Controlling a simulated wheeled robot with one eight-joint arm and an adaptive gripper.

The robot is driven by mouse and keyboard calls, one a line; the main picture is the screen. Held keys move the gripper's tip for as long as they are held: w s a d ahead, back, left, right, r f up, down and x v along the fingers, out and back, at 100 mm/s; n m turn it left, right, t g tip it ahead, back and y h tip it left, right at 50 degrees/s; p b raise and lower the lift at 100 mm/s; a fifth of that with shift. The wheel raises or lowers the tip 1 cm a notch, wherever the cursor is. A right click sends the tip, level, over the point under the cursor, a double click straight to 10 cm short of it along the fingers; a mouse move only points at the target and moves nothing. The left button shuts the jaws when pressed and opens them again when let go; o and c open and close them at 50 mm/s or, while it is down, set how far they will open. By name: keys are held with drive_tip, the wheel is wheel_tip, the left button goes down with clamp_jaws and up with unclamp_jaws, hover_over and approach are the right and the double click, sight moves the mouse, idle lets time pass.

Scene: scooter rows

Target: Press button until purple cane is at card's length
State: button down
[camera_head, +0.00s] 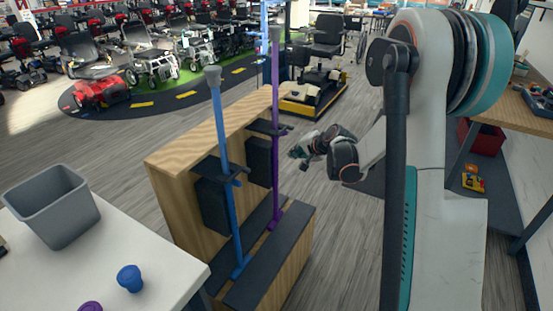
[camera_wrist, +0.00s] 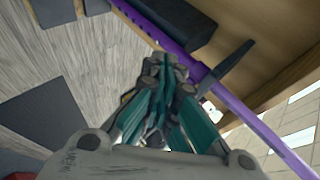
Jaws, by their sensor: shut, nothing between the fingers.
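The purple cane (camera_head: 275,85) stands upright in the wooden stand (camera_head: 185,150), behind the blue cane (camera_head: 224,140). A dark crosspiece (camera_head: 283,130) sits partway up the purple cane. In the wrist view the purple cane (camera_wrist: 258,125) runs diagonally past my fingertips, and the dark crosspiece (camera_wrist: 232,62) lies to their right. My gripper (camera_head: 299,150) is shut and empty, to the right of the purple cane and below the crosspiece in the head view. It also shows in the wrist view (camera_wrist: 165,68); whether it touches the cane is unclear. I cannot make out a button or a card.
A white table (camera_head: 150,260) at lower left holds a grey bin (camera_head: 55,205) and a blue knob-like piece (camera_head: 130,278). Rows of scooters fill the back. Grey floor is clear around my gripper.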

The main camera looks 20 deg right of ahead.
drive_tip(key=w+d+f+m+t, duration=0.1)
drive_tip(key=w+d+f+m, duration=0.1)
drive_tip(key=d+f, duration=0.6)
drive_tip(key=shift+f+m+h+b, duration=0.3)
drive_tip(key=shift+f+m+b, duration=0.1)
drive_tip(key=shift+f+m, duration=0.2)
drive_tip(key=shift+w, duration=0.1)
drive_tip(key=w+a, duration=0.5)
drive_tip(key=w, duration=0.1)
drive_tip(key=shift+w+a, duration=0.35)
drive_tip(key=shift+a, duration=0.05)
drive_tip(key=shift+w+a, duration=0.1)
drive_tip(key=shift+a, duration=0.05)
idle(0.8)
drive_tip(key=shift+w+a, duration=0.15)
drive_tip(key=shift+w, duration=0.05)
drive_tip(key=shift+w+a, duration=0.5)
idle(1.7)
